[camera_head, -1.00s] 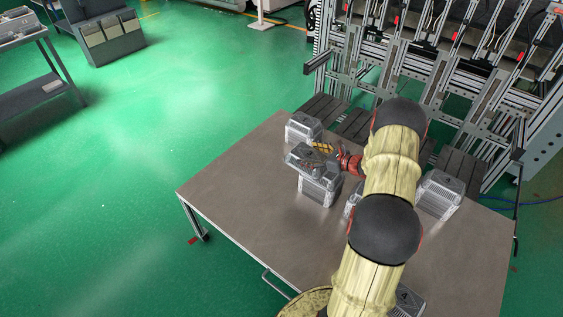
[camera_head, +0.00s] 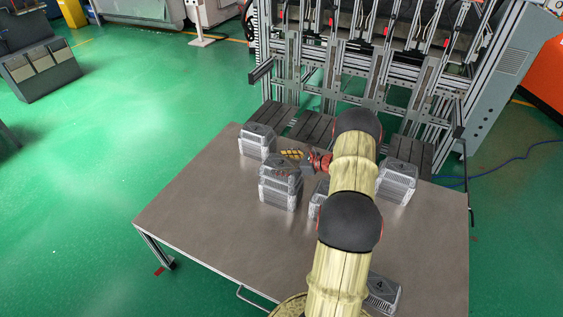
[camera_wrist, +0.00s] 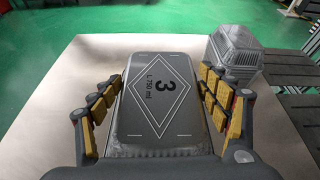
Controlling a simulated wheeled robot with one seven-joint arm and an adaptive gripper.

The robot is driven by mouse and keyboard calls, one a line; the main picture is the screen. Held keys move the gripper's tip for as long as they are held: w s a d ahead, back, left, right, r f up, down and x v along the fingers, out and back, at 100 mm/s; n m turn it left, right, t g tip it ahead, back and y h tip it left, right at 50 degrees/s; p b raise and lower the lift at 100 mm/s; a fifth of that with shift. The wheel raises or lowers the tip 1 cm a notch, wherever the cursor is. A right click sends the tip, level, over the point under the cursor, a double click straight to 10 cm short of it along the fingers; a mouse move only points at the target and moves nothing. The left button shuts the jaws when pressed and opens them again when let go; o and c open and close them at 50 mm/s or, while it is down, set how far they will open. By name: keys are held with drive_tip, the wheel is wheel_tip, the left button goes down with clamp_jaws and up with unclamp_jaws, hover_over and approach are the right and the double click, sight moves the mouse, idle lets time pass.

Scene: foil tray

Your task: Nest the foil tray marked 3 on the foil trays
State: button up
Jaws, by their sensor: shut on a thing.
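The foil tray marked 3 (camera_wrist: 162,95) is between my gripper's yellow finger pads in the wrist view, its marked face toward the camera. In the head view my gripper (camera_head: 294,156) is shut on this tray (camera_head: 280,165), at the far left side of the arm. The tray is directly over the foil trays (camera_head: 279,195), which stand on the table, and looks lined up with them. I cannot tell if it is fully seated or just above them. In the wrist view the held tray hides what is beneath it.
Another foil tray stack (camera_head: 257,142) stands close by at the back left; it also shows in the wrist view (camera_wrist: 233,58). More stand at the right (camera_head: 397,183), beside my arm (camera_head: 316,203) and at the front (camera_head: 383,294). The table's (camera_head: 205,215) left part is clear.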

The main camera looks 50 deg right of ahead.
sight(298, 173)
drive_tip(key=shift+f+b, duration=1.7)
drive_tip(key=shift+f, duration=1.2)
drive_tip(key=o, duration=1.1)
drive_tip(key=shift+o, duration=0.2)
drive_tip(key=v, duration=1.2)
